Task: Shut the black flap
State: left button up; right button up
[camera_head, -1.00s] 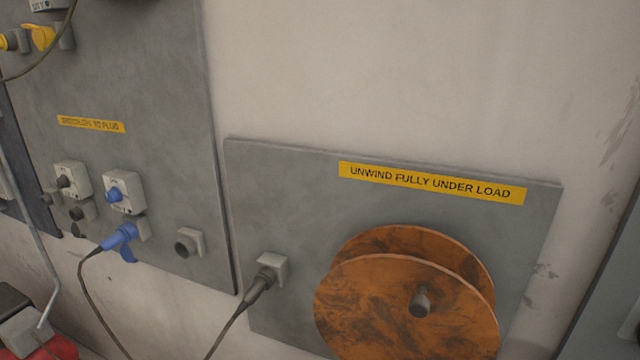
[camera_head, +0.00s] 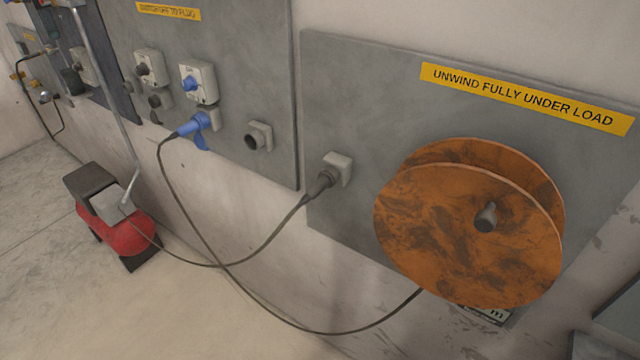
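On the left grey panel, a white switch box with a dark knob (camera_head: 149,68) has a dark round socket (camera_head: 160,99) below it. A small black flap (camera_head: 155,117) appears to hang down under that socket, as if open; it is small and its hinge is hard to make out. Neither of my grippers is in view.
To its right, a blue-knob switch box (camera_head: 198,82) has a blue plug (camera_head: 194,124) and blue flap (camera_head: 201,142) below. A grey socket (camera_head: 258,136), plugged black connector (camera_head: 324,181) and rusty orange reel (camera_head: 460,225) follow. Cables loop low. A red machine (camera_head: 128,232) stands on the floor.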

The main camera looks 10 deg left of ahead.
aim_at(153, 117)
jog(key=u, duration=1.35)
jog(key=i+j+z, duration=0.4)
jog(key=i, duration=0.4)
jog(key=i+j+z, duration=0.35)
jog(key=i+j, duration=0.3)
jog(key=i, duration=0.05)
